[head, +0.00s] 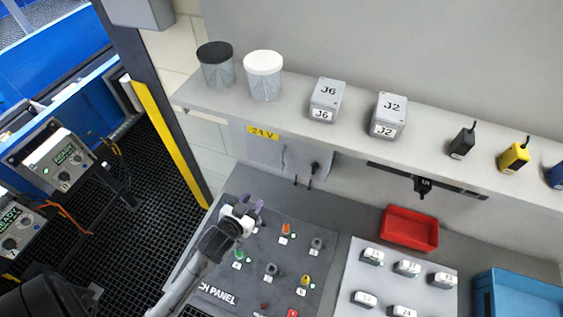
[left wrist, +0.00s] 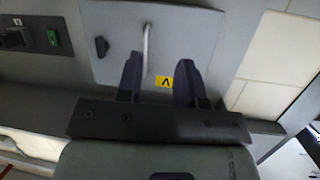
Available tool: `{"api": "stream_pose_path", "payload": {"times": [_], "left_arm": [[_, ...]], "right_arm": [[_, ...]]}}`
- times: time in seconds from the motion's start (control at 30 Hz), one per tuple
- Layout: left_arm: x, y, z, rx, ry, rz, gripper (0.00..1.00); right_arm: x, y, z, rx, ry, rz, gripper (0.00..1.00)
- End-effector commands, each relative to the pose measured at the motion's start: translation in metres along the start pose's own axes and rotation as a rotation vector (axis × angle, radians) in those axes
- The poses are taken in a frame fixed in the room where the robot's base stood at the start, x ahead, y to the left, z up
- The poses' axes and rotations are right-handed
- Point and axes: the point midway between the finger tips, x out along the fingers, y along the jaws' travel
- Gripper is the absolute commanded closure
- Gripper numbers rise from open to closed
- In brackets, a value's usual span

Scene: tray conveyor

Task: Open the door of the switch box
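The switch box door (head: 268,150) is a grey panel below the shelf with a yellow "24 V" label (head: 263,132). It looks shut. My left gripper (head: 243,208) is over the switch panel, below and left of the door. Its fingers (left wrist: 158,80) are apart and empty, facing the door. The handle appears between them in the picture, nearer one finger; contact is not visible. My right gripper is not in view.
The shelf (head: 225,95) above holds two cups and grey boxes J6 and J2. The switch panel (head: 262,245) with several coloured switches lies below my left gripper. A red tray (head: 410,228) and a blue bin (head: 520,290) are to the right. A yellow-edged post (head: 165,135) stands at left.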

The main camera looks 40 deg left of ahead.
Motion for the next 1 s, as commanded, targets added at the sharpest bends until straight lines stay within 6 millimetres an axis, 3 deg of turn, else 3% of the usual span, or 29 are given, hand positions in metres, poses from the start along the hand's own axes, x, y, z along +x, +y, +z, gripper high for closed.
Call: {"api": "stream_pose_path", "payload": {"times": [0.2,0.47,1.0], "left_arm": [[-0.004,0.006,-0.035,-0.047,0.228,0.043,0.66],[0.004,0.009,-0.051,-0.088,0.293,0.063,0.66],[0.094,0.013,-0.078,-0.087,0.289,0.062,0.66]], "right_arm": [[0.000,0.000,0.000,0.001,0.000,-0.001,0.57],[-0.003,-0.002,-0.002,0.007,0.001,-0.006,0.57],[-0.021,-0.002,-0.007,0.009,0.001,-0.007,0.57]]}}
